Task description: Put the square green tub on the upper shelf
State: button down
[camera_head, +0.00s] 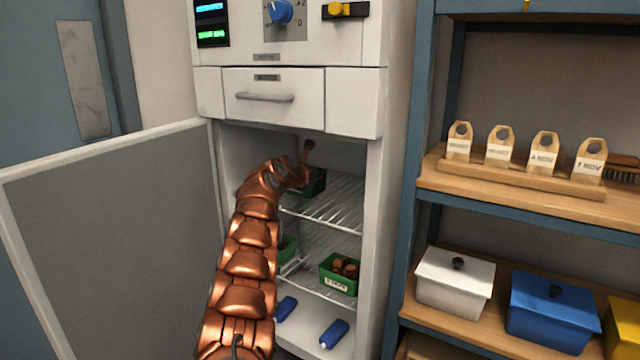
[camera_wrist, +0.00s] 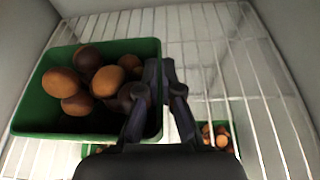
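A green tub (camera_wrist: 60,120) of roughly square outline, holding several brown chestnuts (camera_wrist: 95,78), fills the left of the wrist view. In the head view this tub (camera_head: 316,184) shows partly behind my gripper, at the height of the upper wire shelf (camera_head: 335,203). My gripper (camera_wrist: 161,68) has its fingers closed together across the tub's right wall, one inside and one outside. In the head view my gripper (camera_head: 303,160) reaches into the open cabinet. I cannot tell whether the tub's base touches the shelf wires.
A second green tub (camera_head: 338,286) with brown contents stands on the lower shelf, and another green tub (camera_head: 288,249) is half hidden by my arm. Blue objects (camera_head: 334,333) lie at the bottom. The open door (camera_head: 110,240) is at left. The upper shelf's right side is free.

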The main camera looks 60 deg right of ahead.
jog(key=shift+f, duration=0.8)
jog(key=shift+f, duration=0.1)
jog(key=shift+f+b, duration=0.1)
jog(key=shift+b, duration=0.25)
jog(key=c, duration=1.3)
grip_release()
jog(key=shift+s, duration=0.1)
